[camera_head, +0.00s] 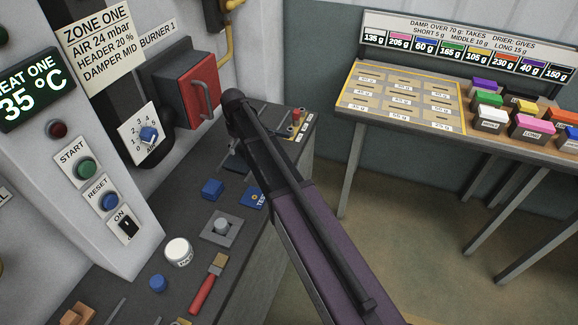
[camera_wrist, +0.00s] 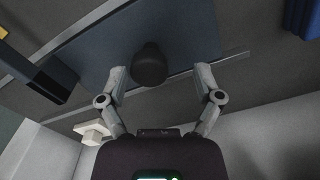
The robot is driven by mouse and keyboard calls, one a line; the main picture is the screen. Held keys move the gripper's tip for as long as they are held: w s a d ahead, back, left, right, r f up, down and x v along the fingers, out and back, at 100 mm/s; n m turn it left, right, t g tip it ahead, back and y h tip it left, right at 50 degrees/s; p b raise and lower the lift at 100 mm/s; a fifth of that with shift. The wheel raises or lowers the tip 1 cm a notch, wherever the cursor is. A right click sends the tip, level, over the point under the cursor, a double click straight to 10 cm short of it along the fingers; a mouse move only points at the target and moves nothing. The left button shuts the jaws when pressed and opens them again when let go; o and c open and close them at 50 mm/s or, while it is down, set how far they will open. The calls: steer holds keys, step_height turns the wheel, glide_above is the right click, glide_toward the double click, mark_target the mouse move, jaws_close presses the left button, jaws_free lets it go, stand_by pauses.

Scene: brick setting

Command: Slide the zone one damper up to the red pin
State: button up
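In the wrist view my gripper (camera_wrist: 158,74) is open, with its two fingers spread wide. A dark rounded knob (camera_wrist: 149,65) shows between the fingers, with a gap on each side; it looks like the damper's knob, but I cannot confirm this. It stands over a dark blue flat plate (camera_wrist: 190,32). In the head view my arm crosses the bench and hides my gripper and most of what is under it. A small red upright piece (camera_head: 296,115) stands at the bench's far end, possibly the red pin. The zone one sign (camera_head: 97,38) reads "DAMPER MID".
The dark bench (camera_head: 190,215) carries a blue block (camera_head: 212,188), a grey block with a button (camera_head: 220,230), a white jar (camera_head: 178,251) and a red-handled brush (camera_head: 207,285). A red burner door (camera_head: 203,92) juts out left of my arm. A side table (camera_head: 350,104) holds coloured blocks.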

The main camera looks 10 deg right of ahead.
steer(key=shift+r+p, duration=6)
steer(key=shift+r, duration=0.3)
steer(key=s+d+f+m+b, duration=0.2)
steer(key=s+d, duration=0.4)
steer(key=s, duration=0.3)
steer(key=s+d+f+m+b, duration=0.3)
steer(key=s+d+f+b, duration=0.2)
steer(key=s, duration=0.5)
steer(key=shift+s+d+f, duration=0.2)
steer(key=shift+d, duration=0.75)
steer(key=w+a+r+n+p, duration=0.2)
steer(key=w+a, duration=0.4)
steer(key=w, duration=0.4)
steer(key=w+a+r+n+p, duration=0.3)
steer(key=w+a+r+p, duration=0.1)
steer(key=w, duration=0.6)
steer(key=shift+w+a+r+p, duration=0.2)
steer(key=shift+a+r+p, duration=0.3)
steer(key=shift+a, duration=0.65)
steer(key=shift+f+b, duration=0.1)
steer(key=shift+b, duration=0.25)
step_height(320, 180, down, 13)
steer(key=b, duration=1.3)
steer(key=shift+f, duration=0.15)
